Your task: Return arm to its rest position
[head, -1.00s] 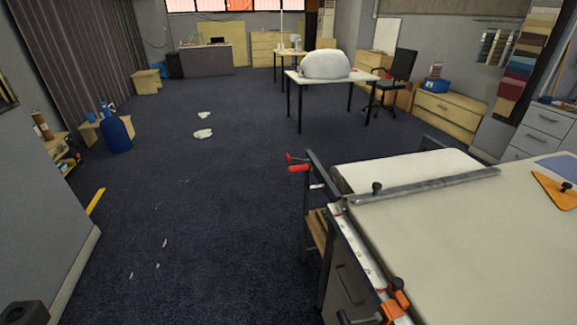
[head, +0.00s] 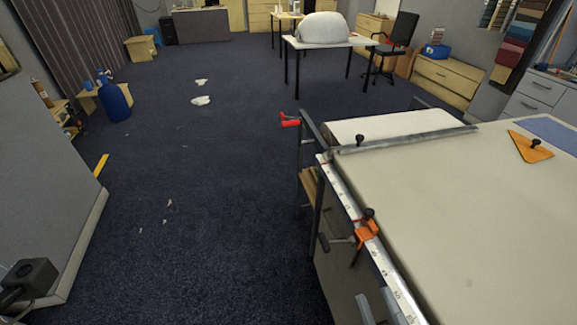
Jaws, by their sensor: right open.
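My right gripper (head: 378,306) shows only in part at the bottom edge of the head view. Its two grey fingertips stand apart, and it looks open and empty. It is by the left edge of the long cloth table (head: 440,210), just below the orange clamp (head: 367,230) in the picture. The rest of my right arm is cut off by the frame. I cannot make out my left gripper.
A metal bar (head: 405,140) lies across the far part of the table. An orange triangular tool (head: 530,147) with a black knob lies at the right. Open dark carpet (head: 220,200) lies left of the table.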

